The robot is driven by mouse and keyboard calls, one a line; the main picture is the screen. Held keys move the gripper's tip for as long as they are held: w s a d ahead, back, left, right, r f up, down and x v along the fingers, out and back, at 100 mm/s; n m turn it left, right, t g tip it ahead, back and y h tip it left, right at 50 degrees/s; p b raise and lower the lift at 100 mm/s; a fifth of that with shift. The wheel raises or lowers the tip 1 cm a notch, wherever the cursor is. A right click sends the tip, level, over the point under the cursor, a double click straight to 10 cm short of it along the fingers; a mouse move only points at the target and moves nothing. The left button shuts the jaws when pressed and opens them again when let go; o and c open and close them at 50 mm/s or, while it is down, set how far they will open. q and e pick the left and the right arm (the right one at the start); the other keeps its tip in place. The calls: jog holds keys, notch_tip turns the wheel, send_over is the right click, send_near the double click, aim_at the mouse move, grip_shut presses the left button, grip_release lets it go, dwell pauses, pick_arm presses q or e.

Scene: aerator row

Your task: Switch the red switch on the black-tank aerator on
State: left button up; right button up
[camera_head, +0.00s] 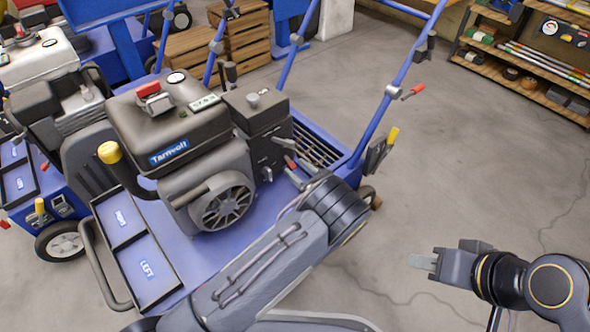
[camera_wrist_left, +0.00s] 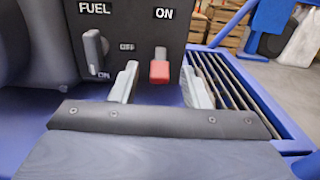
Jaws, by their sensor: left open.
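The black-tank aerator (camera_head: 165,115) stands in the middle of the head view, with a "Tarnvolt" label on its engine. In the left wrist view its dark panel (camera_wrist_left: 215,18) carries a red switch (camera_wrist_left: 159,70) on a grey stem, tip hanging downward. An "ON" label is above it and an "OFF" label is up to its left. My left gripper (camera_wrist_left: 158,82) is open, one finger on each side of the red switch, with visible gaps. In the head view my left arm hides part of this area. My right gripper (camera_head: 423,262) is away at the right; its finger gap is unclear.
A grey fuel lever (camera_wrist_left: 95,52) is left of the left finger. A slatted grille (camera_wrist_left: 222,78) lies to the right. A pale-tank aerator (camera_head: 42,62) stands close at the left. Shelves (camera_head: 535,85) are at the back right. The floor (camera_head: 480,170) on the right is mostly clear.

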aim_at(288, 160)
pick_arm(q)
jog(key=shift+x, duration=0.85)
grip_shut()
jog(key=shift+r+g+h+p, duration=0.4)
jog(key=shift+r+p, duration=0.05)
jog(key=shift+p, duration=0.35)
jog(key=r+g+h+p, duration=0.1)
jog(key=g+h+p, duration=0.1)
jog(key=p, duration=0.2)
jog(key=shift+r+p, duration=0.3)
jog(key=shift+p, duration=0.1)
jog(key=shift+r+g+h+p, duration=0.25)
jog(key=shift+g+h+p, duration=0.65)
jog(key=shift+p, duration=0.25)
jog(key=shift+g+h, duration=0.3)
